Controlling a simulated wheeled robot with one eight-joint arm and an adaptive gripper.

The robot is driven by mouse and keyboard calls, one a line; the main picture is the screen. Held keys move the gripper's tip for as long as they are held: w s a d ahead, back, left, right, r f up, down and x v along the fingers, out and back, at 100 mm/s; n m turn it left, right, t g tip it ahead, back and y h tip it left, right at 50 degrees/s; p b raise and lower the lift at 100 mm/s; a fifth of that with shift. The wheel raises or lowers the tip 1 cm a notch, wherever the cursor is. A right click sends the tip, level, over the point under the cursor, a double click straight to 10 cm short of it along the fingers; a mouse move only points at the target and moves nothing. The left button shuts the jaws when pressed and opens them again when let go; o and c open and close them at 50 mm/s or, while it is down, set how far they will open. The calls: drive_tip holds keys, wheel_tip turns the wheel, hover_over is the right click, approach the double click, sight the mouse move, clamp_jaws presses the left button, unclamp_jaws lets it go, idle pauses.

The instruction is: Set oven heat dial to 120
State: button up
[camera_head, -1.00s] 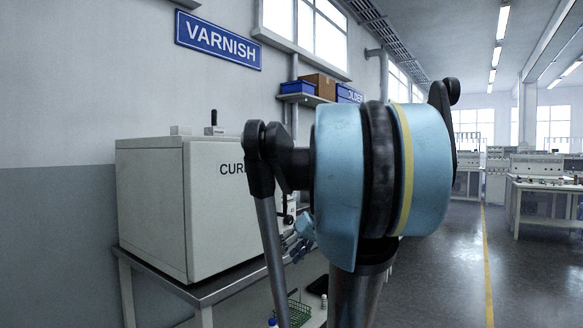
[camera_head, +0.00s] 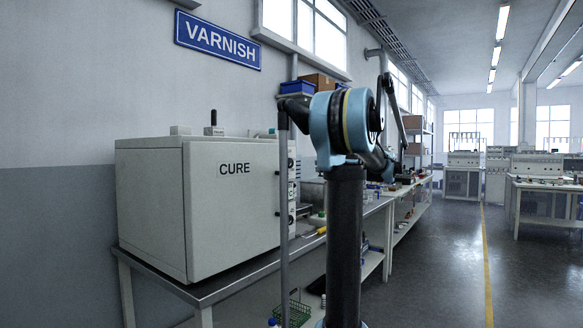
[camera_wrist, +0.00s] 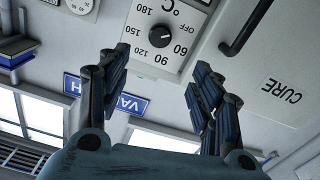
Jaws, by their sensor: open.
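The oven is a pale box (camera_head: 150,210) marked CURE, on a metal bench in the head view. Its control strip (camera_head: 291,190) shows at the right end of its front, partly behind my arm. In the wrist view, the picture is tilted and the black heat dial (camera_wrist: 159,37) sits on a white scale plate with numbers including 60, 90, 120, 150 and 180. Its light mark points rightward, to the 60 side. My gripper (camera_wrist: 158,62) is open, its fingers on either side of the dial's place in view, apparently not touching it. My gripper cannot be made out in the head view.
A black door handle (camera_wrist: 243,30) stands out beside the dial. The metal bench (camera_head: 235,280) runs under the oven, with a green wire basket (camera_head: 293,313) below. Another round gauge (camera_wrist: 80,5) is at the wrist view's top. Open floor (camera_head: 430,270) lies to the right.

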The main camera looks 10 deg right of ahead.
sight(291, 163)
drive_tip(key=x, duration=1.7)
drive_tip(key=shift+w+a+f, duration=0.1)
drive_tip(key=shift+w, duration=0.05)
drive_tip(key=c, duration=1.1)
